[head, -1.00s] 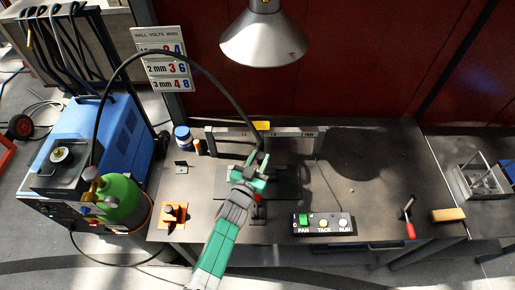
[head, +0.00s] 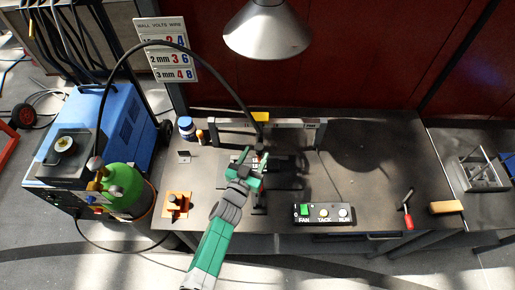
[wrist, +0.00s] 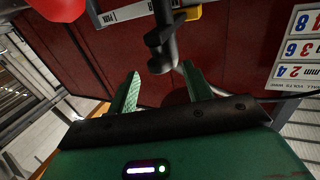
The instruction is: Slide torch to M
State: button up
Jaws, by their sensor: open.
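The black torch (wrist: 163,38) hangs in front of a yellow block in the wrist view, above and between my fingers. In the head view the yellow block (head: 260,117) sits on a grey rail (head: 295,124) near its middle, with a black hose arching to it from the left. My green gripper (head: 255,158) is open just in front of the rail, below the yellow block. In the wrist view my gripper (wrist: 161,90) has its fingers apart with nothing clearly between them. I cannot read an M mark on the rail.
A control box (head: 323,214) stands at the bench front. An orange fixture (head: 177,205) and blue tub (head: 187,128) lie left. A red-handled tool (head: 408,212) lies right. A lamp (head: 268,30) hangs above. The bench right of the rail is mostly clear.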

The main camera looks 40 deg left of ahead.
jog(key=p+v, duration=0.1)
jog(key=v, duration=0.4)
jog(key=shift+p, duration=0.4)
